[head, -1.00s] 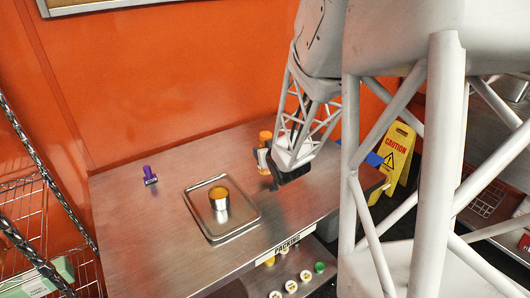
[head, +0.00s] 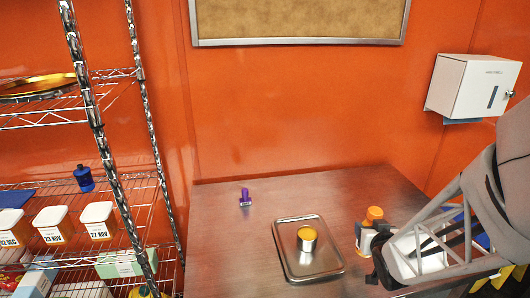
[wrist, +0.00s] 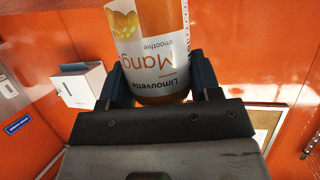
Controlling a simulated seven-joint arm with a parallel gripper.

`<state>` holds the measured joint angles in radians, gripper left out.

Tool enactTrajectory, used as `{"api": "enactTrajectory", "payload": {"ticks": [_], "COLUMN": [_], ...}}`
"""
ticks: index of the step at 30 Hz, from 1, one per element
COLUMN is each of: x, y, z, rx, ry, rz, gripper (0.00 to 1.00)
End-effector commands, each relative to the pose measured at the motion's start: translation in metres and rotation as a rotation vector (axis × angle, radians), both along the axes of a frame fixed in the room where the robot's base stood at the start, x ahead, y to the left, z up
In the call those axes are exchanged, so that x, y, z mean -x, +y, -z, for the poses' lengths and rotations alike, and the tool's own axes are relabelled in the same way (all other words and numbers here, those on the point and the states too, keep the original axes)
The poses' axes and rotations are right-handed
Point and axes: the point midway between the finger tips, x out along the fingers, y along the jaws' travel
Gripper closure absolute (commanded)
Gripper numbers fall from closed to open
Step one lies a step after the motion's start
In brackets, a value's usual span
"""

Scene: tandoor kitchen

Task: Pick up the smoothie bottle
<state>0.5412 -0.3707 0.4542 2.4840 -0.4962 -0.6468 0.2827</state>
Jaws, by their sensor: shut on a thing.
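In the wrist view the bottle (wrist: 155,50) shows a white label reading "Limouvette Mango smoothie" and sits between the two dark fingers of my gripper (wrist: 152,85). My gripper is shut on it. The gripper hides part of the bottle in the head view, and I cannot tell whether its base touches the table.
A purple-handled item (head: 245,197) is farther back. A wire shelf (head: 130,180) stands at the left, and a white dispenser (head: 472,87) hangs on the orange wall.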

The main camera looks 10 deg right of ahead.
Motion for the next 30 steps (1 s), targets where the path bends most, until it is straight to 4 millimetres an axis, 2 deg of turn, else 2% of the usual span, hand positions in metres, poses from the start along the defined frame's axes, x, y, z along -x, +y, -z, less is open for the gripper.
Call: {"api": "enactTrajectory", "payload": {"ticks": [8, 30], "x": [0.0098, 0.0102], "y": [0.0045, 0.0047], "z": [-0.001, -0.0009], "rx": [0.0, 0.0], "ry": [0.0, 0.0], "rz": [0.0, 0.0], "gripper": [0.74, 0.74]}}
